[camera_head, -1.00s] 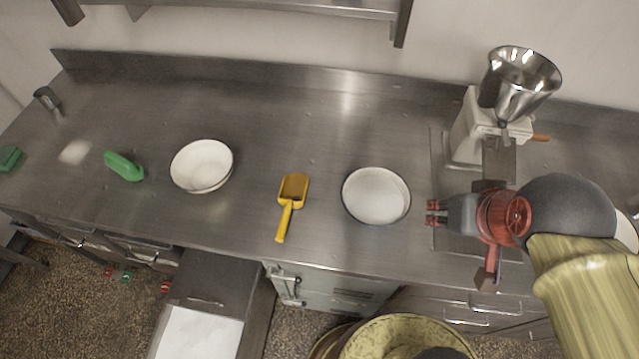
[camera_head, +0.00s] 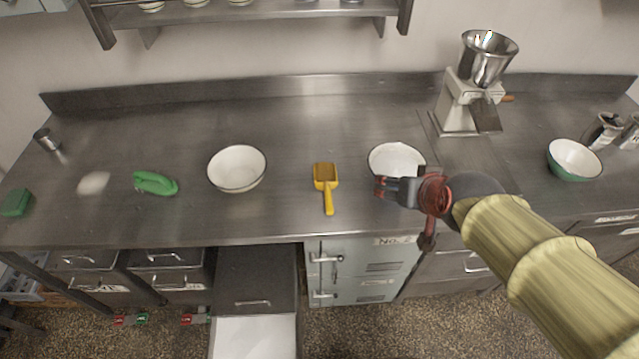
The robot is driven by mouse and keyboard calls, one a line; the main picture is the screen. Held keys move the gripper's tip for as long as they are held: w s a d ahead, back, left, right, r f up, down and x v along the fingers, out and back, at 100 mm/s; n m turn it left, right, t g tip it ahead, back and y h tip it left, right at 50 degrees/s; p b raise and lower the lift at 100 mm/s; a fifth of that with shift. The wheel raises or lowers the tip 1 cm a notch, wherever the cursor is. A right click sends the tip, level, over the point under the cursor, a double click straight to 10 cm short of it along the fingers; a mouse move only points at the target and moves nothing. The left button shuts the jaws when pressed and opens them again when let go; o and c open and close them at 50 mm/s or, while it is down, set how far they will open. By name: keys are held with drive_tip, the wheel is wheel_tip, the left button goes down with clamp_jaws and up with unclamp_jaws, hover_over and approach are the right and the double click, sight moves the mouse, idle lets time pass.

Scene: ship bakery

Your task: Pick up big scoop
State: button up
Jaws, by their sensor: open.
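The big scoop (camera_head: 326,184) is yellow and lies on the steel counter, between two white bowls. Its handle points toward the counter's front edge. My gripper (camera_head: 380,188) is open and empty, to the right of the scoop and apart from it. It is over the near part of the right white bowl (camera_head: 396,156) in the picture and hides some of that bowl. My gripper's fingers point left, toward the scoop.
Another white bowl (camera_head: 237,168) stands left of the scoop. A green-handled thing (camera_head: 155,183) and a green block (camera_head: 16,202) lie further left. A grinder (camera_head: 474,85) stands at the back right, with a green bowl (camera_head: 575,161) beyond. The counter behind the scoop is clear.

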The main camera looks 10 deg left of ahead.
sight(326, 176)
drive_tip(key=o, duration=0.4)
drive_tip(key=w+a+f, duration=0.3)
drive_tip(key=w+a+f+t, duration=0.1)
drive_tip(key=w+a+f, duration=0.2)
drive_tip(key=a, duration=0.1)
drive_tip(key=w+a+f+t+y, duration=0.1)
drive_tip(key=w+a+f, duration=0.2)
drive_tip(key=shift+w+a+n, duration=0.1)
drive_tip(key=shift+a+n, duration=0.2)
drive_tip(key=shift+o, duration=0.3)
drive_tip(key=a+f+t, duration=0.1)
drive_tip(key=a+f, duration=0.1)
drive_tip(key=f, duration=0.1)
drive_tip(key=w+a+f+t, duration=0.1)
drive_tip(key=a+f, duration=0.1)
drive_tip(key=f, duration=0.2)
drive_tip(key=w+a+f, duration=0.1)
drive_tip(key=a+f, duration=0.1)
drive_tip(key=f, duration=0.1)
drive_tip(key=shift+a+f+n+t+b, duration=0.3)
drive_tip(key=shift+f+t+b, duration=0.05)
drive_tip(key=shift+t+b, duration=0.05)
drive_tip(key=shift+b+x, duration=0.9)
drive_tip(key=shift+x, duration=2.85)
